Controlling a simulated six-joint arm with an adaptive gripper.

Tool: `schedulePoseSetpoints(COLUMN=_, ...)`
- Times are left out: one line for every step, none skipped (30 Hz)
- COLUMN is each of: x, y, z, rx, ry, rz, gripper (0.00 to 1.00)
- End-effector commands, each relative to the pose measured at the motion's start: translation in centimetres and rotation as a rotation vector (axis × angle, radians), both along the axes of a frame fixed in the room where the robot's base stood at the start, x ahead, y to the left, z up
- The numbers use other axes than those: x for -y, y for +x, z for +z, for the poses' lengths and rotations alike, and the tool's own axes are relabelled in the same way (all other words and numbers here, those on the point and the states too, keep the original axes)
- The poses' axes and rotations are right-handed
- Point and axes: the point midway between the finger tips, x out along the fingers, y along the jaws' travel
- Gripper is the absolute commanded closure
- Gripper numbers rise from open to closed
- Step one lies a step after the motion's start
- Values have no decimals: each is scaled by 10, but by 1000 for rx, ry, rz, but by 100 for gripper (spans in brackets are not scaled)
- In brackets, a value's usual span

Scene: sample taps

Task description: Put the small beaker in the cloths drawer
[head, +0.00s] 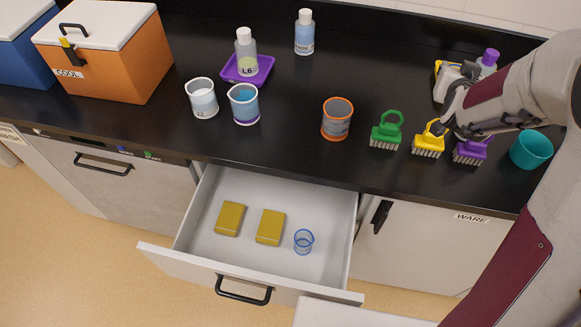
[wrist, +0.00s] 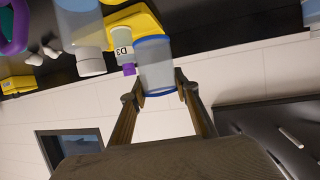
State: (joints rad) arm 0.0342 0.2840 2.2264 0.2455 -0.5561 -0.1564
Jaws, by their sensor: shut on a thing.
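A small clear beaker with a blue rim (head: 304,241) stands in the open drawer (head: 250,185), right of two yellow folded blocks that may be cloths (head: 270,227). No label shows on this drawer. My gripper (head: 450,112) is above the black counter at the right, by the yellow brush. In the wrist view my gripper (wrist: 160,88) is shut on a clear blue-rimmed beaker (wrist: 155,65), held between its fingertips. In the head view the held beaker is hard to make out among the arm and the things behind it.
Green (head: 386,130), yellow (head: 429,142) and purple (head: 470,151) brushes and a teal cup (head: 531,150) stand near my gripper. An orange-rimmed beaker (head: 337,119) is left of them. Purple-capped bottle D3 (wrist: 122,42) is close to the held beaker.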

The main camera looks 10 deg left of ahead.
Motion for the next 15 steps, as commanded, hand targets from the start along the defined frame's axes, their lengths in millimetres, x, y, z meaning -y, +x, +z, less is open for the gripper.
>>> schedulePoseSetpoints(x=-6, y=-2, z=-4, rx=-1, ry=-1, rz=17, gripper=81)
schedulePoseSetpoints(x=-9, y=-3, z=-6, rx=-1, ry=-1, rz=28, gripper=81)
schedulePoseSetpoints(x=-14, y=-5, z=-10, rx=-2, ry=1, rz=42, gripper=81)
schedulePoseSetpoints(x=-17, y=-7, z=-12, rx=-2, ry=-1, rz=52, gripper=81)
schedulePoseSetpoints(x=-21, y=-8, z=-14, rx=-1, ry=0, rz=64, gripper=81)
schedulePoseSetpoints(x=-26, y=-10, z=-18, rx=-2, ry=0, rz=79, gripper=81)
schedulePoseSetpoints(x=-29, y=-12, z=-20, rx=-3, ry=0, rz=90, gripper=81)
schedulePoseSetpoints(x=-33, y=-13, z=-23, rx=-2, ry=0, rz=102, gripper=81)
schedulePoseSetpoints(x=-38, y=-16, z=-27, rx=-2, ry=0, rz=117, gripper=81)
schedulePoseSetpoints(x=-41, y=-18, z=-30, rx=-3, ry=0, rz=129, gripper=81)
schedulePoseSetpoints(x=-45, y=-20, z=-33, rx=-3, ry=1, rz=140, gripper=81)
schedulePoseSetpoints(x=-50, y=-23, z=-37, rx=-3, ry=0, rz=157, gripper=81)
schedulePoseSetpoints(x=-54, y=-25, z=-39, rx=-3, ry=0, rz=169, gripper=81)
schedulePoseSetpoints(x=-58, y=-27, z=-42, rx=-3, ry=2, rz=183, gripper=81)
schedulePoseSetpoints(x=-59, y=-25, z=-37, rx=3, ry=1, rz=192, gripper=81)
